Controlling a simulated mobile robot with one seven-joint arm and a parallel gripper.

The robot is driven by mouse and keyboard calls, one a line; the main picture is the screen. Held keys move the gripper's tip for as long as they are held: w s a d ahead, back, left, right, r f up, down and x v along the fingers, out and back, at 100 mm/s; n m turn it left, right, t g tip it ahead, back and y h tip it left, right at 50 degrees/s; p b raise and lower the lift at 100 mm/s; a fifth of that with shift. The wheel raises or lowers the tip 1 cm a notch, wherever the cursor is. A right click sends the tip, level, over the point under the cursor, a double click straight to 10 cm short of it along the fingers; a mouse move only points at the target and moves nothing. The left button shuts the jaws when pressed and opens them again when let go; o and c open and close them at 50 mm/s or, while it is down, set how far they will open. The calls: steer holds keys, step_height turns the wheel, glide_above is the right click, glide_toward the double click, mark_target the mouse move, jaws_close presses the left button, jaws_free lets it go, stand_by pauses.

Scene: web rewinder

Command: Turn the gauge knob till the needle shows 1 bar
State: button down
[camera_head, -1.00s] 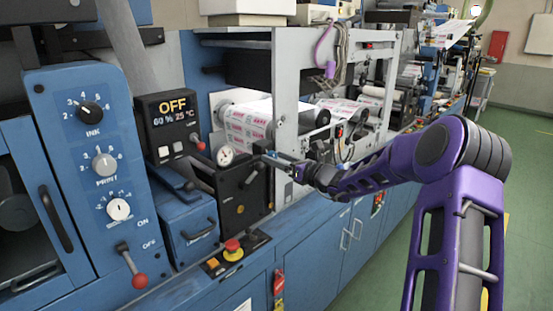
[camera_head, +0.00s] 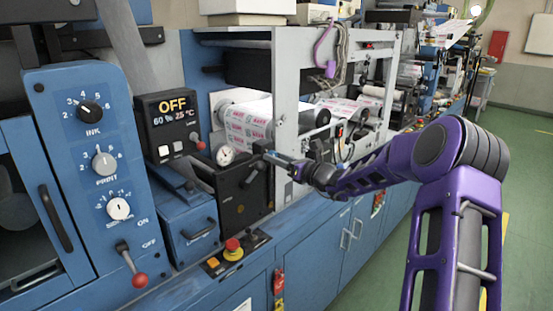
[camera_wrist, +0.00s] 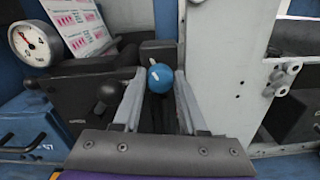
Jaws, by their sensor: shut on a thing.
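The round white gauge (camera_head: 224,155) sits on top of the black unit at the left of the rewinder frame. In the wrist view the gauge (camera_wrist: 34,43) is at the upper left, with a red mark near its centre, but I cannot read the needle surely. A blue knob with a white mark (camera_wrist: 159,78) is between my fingertips in the wrist view. My gripper (camera_wrist: 160,82) is shut on this knob, with one finger on each side. In the head view my gripper (camera_head: 268,156) reaches in from the right, beside the gauge, and the knob is hidden.
A black ball-ended lever (camera_wrist: 107,92) stands left of my fingers. A grey frame plate (camera_wrist: 217,65) rises close on the right. The printed web roll (camera_head: 250,120) is behind. A red emergency button (camera_head: 232,246) is below on the ledge.

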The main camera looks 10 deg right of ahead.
steer(key=shift+f+n+b, duration=0.15)
steer(key=shift+n+b, duration=0.25)
steer(key=shift+b, duration=0.1)
steer(key=shift+n+b, duration=3.7)
steer(key=shift+n, duration=0.8)
steer(key=shift+c, duration=2.2)
jaws_free()
steer(key=v, duration=1.7)
steer(key=shift+s+p, duration=0.2)
steer(key=shift+p, duration=0.15)
